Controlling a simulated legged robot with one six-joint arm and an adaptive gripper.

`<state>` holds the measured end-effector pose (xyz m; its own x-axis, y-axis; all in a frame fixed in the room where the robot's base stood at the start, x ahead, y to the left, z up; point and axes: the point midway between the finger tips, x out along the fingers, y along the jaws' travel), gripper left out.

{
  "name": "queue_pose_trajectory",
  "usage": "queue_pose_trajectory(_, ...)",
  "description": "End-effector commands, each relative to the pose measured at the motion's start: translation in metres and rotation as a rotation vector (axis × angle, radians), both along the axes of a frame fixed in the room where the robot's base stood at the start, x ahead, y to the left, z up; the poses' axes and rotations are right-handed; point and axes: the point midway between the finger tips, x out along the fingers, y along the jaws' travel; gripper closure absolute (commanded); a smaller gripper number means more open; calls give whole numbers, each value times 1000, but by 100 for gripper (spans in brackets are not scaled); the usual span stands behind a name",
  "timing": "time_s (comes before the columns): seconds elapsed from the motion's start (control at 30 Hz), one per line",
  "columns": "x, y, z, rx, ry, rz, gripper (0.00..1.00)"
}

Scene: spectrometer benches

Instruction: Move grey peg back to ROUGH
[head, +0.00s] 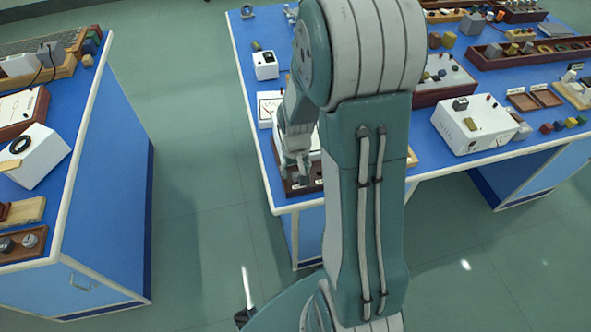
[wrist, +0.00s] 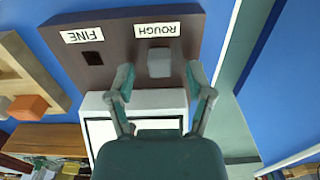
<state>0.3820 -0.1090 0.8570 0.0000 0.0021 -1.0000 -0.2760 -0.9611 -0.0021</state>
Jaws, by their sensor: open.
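In the wrist view a brown board (wrist: 112,33) carries two white labels, FINE (wrist: 82,35) and ROUGH (wrist: 157,30), which read upside down. A grey peg (wrist: 159,64) stands at the ROUGH position, just by its label. How deep it sits cannot be told. The square hole (wrist: 93,58) by FINE is dark and empty. My gripper (wrist: 160,72) is open, with one finger on each side of the grey peg and visible gaps to it. In the head view my gripper (head: 299,172) is low over the board (head: 291,189) at the bench's near corner.
A white box (wrist: 100,103) lies against the board, under my gripper. A wooden frame with an orange block (wrist: 28,107) is to the left in the wrist view. The bench edge and floor (wrist: 232,70) are close on the right. A white device (head: 474,125) stands farther right.

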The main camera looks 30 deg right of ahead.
Motion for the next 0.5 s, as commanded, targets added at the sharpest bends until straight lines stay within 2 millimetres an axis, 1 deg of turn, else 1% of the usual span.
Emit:
queue_pose_trajectory(0.13,0,0,3,0,-1,0,33)
queue_pose_trajectory(0.23,1,0,15,-1,-5,0,33)
queue_pose_trajectory(0.37,2,0,41,-2,-7,0,33)
queue_pose_trajectory(0.5,2,0,71,-3,-6,0,33)
